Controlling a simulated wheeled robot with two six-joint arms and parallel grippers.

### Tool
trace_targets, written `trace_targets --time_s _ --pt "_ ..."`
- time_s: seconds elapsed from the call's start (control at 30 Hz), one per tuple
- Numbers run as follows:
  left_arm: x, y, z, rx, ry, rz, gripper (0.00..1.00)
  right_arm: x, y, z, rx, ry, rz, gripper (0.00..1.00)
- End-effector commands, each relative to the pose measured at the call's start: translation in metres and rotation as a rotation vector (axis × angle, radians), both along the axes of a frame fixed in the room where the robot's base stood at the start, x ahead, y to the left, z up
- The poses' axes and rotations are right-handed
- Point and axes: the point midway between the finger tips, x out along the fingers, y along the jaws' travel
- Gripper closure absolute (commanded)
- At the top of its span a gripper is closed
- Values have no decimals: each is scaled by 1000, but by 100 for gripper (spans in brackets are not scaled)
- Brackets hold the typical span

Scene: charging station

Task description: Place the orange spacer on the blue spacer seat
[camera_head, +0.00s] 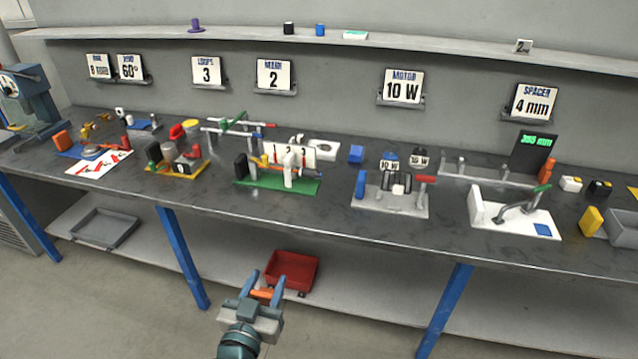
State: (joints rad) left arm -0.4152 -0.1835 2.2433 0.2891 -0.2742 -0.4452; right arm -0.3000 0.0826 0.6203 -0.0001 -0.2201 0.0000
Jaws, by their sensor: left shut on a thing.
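My left gripper (264,288) is low in the picture, in front of the bench. It is shut on a small orange piece, which looks like the orange spacer (262,294), partly hidden between the fingers. The blue spacer seat (542,229) is a flat blue square. It lies on the white plate (497,221) at the right of the bench, and it looks bare. My gripper is well to the left of the seat and apart from it. My right gripper is not in view.
A grey lever device (522,205) stands on the white plate. Behind it are a dark display (536,153) and a grey rack (482,171). A motor fixture (394,188) stands left of the plate. A red bin (291,270) sits on the lower shelf behind my gripper.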

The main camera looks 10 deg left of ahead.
Motion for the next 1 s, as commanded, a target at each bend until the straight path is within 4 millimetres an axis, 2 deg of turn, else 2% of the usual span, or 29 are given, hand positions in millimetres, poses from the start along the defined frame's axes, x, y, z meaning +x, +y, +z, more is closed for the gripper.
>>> trace_targets --time_s 0.17,0.33,0.5,0.6,0.7,0.8,1.0 --pt "50 -5 -29 -4 -1 -16 82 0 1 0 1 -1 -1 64" --pt "116 -7 -60 -5 -1 -27 82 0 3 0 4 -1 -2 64" --pt "177 -4 -80 -2 -1 -29 82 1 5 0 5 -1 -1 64" --pt "203 0 -86 -1 0 -27 82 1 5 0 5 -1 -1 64" --pt "221 3 -90 1 -1 -24 82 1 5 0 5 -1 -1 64" --pt "231 6 -92 2 0 -22 82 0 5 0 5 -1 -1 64" --pt "236 6 -93 2 0 -21 82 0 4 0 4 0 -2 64"
